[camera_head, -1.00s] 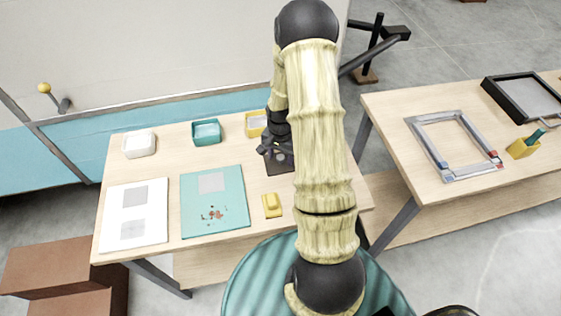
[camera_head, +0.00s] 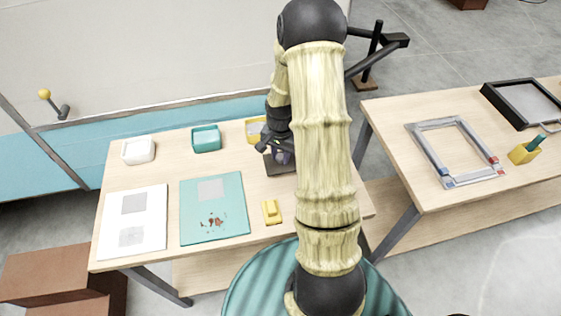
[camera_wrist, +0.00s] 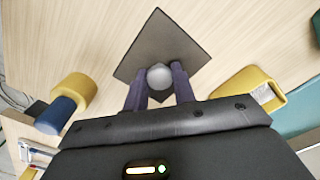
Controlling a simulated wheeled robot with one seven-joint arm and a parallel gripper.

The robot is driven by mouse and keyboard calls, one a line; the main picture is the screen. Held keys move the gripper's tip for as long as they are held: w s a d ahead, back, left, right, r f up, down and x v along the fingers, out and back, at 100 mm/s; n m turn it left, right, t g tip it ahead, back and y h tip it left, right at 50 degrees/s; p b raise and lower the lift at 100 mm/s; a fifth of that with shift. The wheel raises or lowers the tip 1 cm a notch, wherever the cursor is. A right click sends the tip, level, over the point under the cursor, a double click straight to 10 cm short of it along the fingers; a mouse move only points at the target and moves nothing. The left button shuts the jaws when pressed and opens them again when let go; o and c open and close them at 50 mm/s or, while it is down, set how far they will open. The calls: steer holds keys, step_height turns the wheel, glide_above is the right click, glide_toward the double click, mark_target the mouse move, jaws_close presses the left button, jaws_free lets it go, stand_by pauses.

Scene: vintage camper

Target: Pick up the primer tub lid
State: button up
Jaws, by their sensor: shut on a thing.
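The primer tub lid appears to be the dark square plate with a round grey knob (camera_wrist: 159,77) in the wrist view. In the head view the dark plate (camera_head: 272,168) is at the back right of the left workbench, partly hidden by my arm. My gripper (camera_wrist: 160,84) is over the plate, with its two dark fingers on either side of the knob and shut on it. In the head view my gripper (camera_head: 277,152) is partly covered by my own arm. I cannot tell whether the plate is clear of the bench.
The left workbench (camera_head: 160,262) holds a white tub (camera_head: 139,150), a teal tub (camera_head: 206,138), a yellow tub (camera_head: 255,129), white and teal panels and a yellow block (camera_head: 271,211). The yellow tub (camera_wrist: 250,92) is close on the right in the wrist view. A second bench stands right.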

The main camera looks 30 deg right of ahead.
mark_target(280, 156)
step_height(280, 156, up, 6)
steer(key=shift+r+b, duration=0.15)
steer(key=shift+b, duration=0.15)
stand_by(0.4)
